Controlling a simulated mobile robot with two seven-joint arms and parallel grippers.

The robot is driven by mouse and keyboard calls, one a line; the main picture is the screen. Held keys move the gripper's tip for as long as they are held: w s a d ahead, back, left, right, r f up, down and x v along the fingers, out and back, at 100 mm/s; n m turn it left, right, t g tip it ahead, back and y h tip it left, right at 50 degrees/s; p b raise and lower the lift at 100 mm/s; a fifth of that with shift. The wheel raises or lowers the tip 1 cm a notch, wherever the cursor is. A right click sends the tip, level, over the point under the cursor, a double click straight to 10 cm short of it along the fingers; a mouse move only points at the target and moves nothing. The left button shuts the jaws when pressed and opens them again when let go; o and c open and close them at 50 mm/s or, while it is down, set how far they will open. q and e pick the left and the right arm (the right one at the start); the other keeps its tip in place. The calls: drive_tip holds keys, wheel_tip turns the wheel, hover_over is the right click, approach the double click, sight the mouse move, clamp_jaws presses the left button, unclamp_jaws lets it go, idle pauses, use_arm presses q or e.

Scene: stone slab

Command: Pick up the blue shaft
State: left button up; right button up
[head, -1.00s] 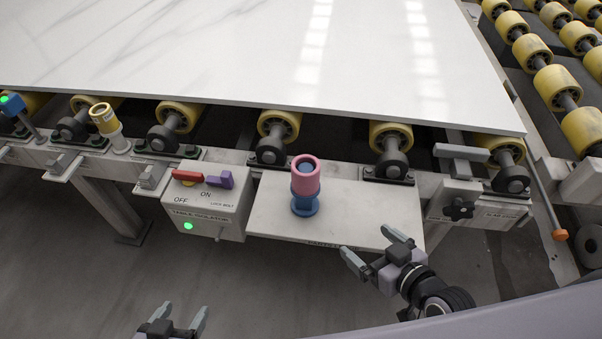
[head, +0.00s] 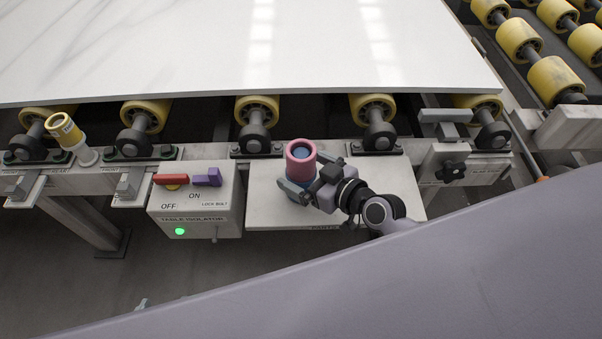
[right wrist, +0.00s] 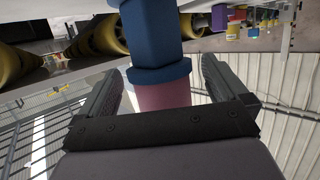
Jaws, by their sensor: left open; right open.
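The blue shaft (head: 297,186) stands upright on the pale parts shelf (head: 390,195), with a pink sleeve (head: 300,160) around its upper part. My right gripper (head: 309,175) is open, with one finger on each side of the shaft; contact is not clear. In the right wrist view the blue shaft (right wrist: 152,35) and its collar appear beyond the pink sleeve (right wrist: 163,97), between the spread fingers. The shaft's lower end is partly hidden by a finger in the head view. Only a fingertip of my left gripper (head: 142,304) shows, low at the left, away from the shaft.
A table isolator box (head: 195,205) with red and purple levers and a green light stands left of the shelf. Yellow rollers (head: 257,110) and a white slab (head: 200,50) lie behind. A clamp with a black knob (head: 452,170) is at the right.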

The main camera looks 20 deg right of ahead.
drive_tip(key=shift+w+a+f, duration=0.2)
drive_tip(key=shift+w+a, duration=0.15)
drive_tip(key=shift+w, duration=0.2)
drive_tip(key=c, duration=1.7)
drive_tip(key=shift+r, duration=0.1)
